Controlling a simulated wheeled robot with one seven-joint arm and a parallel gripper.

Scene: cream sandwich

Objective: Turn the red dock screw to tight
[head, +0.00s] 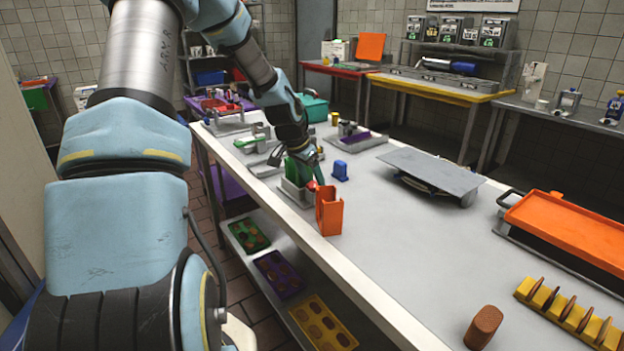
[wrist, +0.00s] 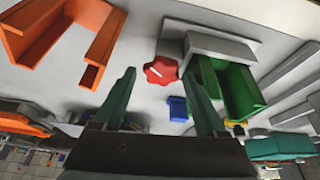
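The red dock screw (wrist: 160,71) is a lobed knob with a white line across its face. In the wrist view it lies just beyond and between my fingertips, beside a grey block of the dock. In the head view only a bit of the red screw (head: 311,186) shows beside my gripper. My gripper (wrist: 165,78) is open, its two green fingers spread on either side of the screw, with nothing between them that I can see held. A green holder (wrist: 228,88) sits in the grey dock (wrist: 215,45) right of the screw. Whether the fingers touch the screw is unclear.
An orange open holder (head: 329,212) stands close to my gripper near the table edge. A small blue block (head: 340,171) is just behind. A grey tilted plate (head: 432,172), an orange tray (head: 570,225) and a brown cylinder (head: 483,327) stand to the right. The table's middle is clear.

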